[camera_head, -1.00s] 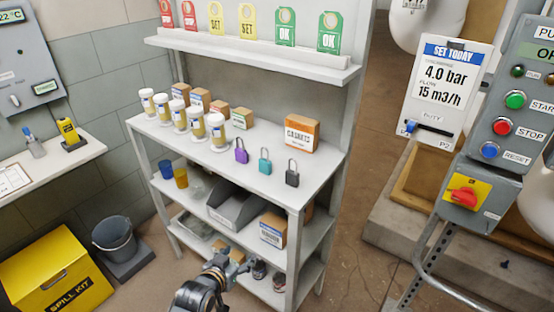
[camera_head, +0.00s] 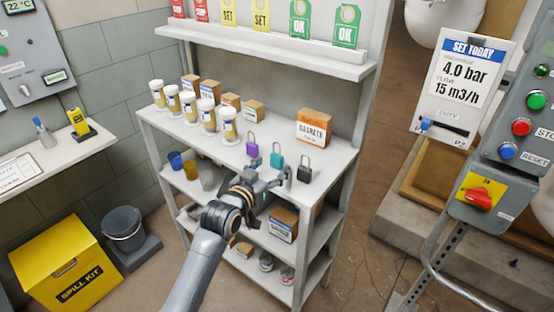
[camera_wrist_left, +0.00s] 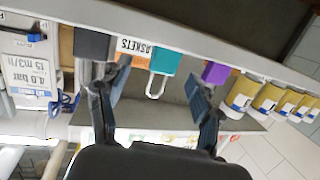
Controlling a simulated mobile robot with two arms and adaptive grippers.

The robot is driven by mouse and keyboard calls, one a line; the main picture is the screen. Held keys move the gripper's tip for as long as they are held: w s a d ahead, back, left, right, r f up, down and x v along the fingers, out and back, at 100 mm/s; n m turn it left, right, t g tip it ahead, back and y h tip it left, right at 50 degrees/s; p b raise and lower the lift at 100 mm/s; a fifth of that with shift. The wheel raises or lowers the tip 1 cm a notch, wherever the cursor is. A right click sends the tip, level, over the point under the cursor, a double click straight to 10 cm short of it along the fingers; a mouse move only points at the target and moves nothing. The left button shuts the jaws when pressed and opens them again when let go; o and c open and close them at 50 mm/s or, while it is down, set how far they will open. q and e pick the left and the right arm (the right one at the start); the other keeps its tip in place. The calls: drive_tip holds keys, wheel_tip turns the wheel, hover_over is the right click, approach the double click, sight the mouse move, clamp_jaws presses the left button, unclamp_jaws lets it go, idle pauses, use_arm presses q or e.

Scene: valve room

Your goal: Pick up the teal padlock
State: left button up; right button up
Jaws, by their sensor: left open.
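The teal padlock (camera_head: 277,159) stands on the shelf unit's top board, between a purple padlock (camera_head: 252,147) and a black padlock (camera_head: 304,172). Its body and pale shackle also show in the left wrist view (camera_wrist_left: 164,64), where the scene is upside down. My left gripper (camera_head: 268,181) is open at the front edge of the board, just in front of the teal padlock. In the left wrist view the fingers (camera_wrist_left: 153,92) are spread, with the teal padlock beyond and between them, apart from both. My right gripper is not in view.
Several white-lidded jars (camera_head: 208,115) stand left of the padlocks, with small boxes behind. An orange-and-white gaskets box (camera_head: 313,128) stands behind them. Cups (camera_head: 190,167) and a cardboard box (camera_head: 283,224) are on the lower shelf. Upright posts flank the boards.

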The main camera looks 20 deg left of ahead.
sight(275, 159)
use_arm(q)
drive_tip(key=x, duration=0.4)
drive_tip(key=shift+w+a+r+p, duration=0.15)
drive_tip(key=shift+a+r+p, duration=0.1)
drive_tip(key=shift+p, duration=0.15)
drive_tip(key=shift+w+d+f, duration=0.1)
drive_tip(key=shift+w+f, duration=0.1)
drive_tip(key=shift+w, duration=0.35)
drive_tip(key=c, duration=1.2)
